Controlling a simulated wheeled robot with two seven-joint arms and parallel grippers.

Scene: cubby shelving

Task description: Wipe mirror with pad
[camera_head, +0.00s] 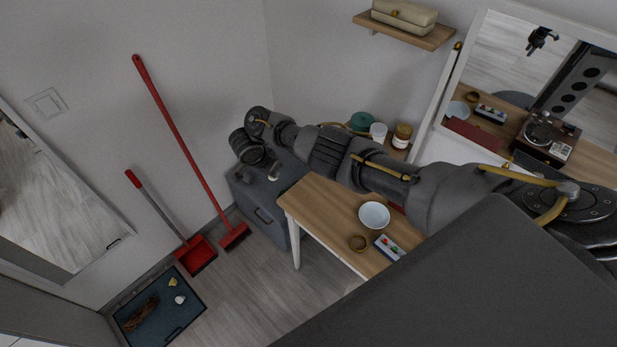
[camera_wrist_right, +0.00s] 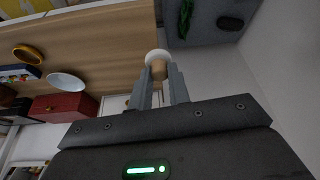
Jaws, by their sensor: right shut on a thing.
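My right gripper (camera_wrist_right: 160,76) is shut on a small pad (camera_wrist_right: 157,55), with a pale round face and a tan, wood-coloured grip between the two grey fingers. My right arm crosses the head view from the right toward the left; its gripper cannot be clearly made out there. A white-framed mirror (camera_head: 485,55) leans at the back right above the wooden table. Another large mirror (camera_head: 40,205) hangs on the left wall. I cannot tell which mirror is meant. The pad is apart from both. My left gripper is not in view.
The wooden table (camera_head: 322,207) holds a white bowl (camera_head: 374,215), a brass bowl (camera_head: 358,243) and a small tray (camera_head: 389,247). A dark cabinet (camera_head: 262,205) stands beside it. A wall shelf (camera_head: 400,30) is above. A red broom (camera_head: 180,140) and dustpan (camera_head: 197,255) stand left.

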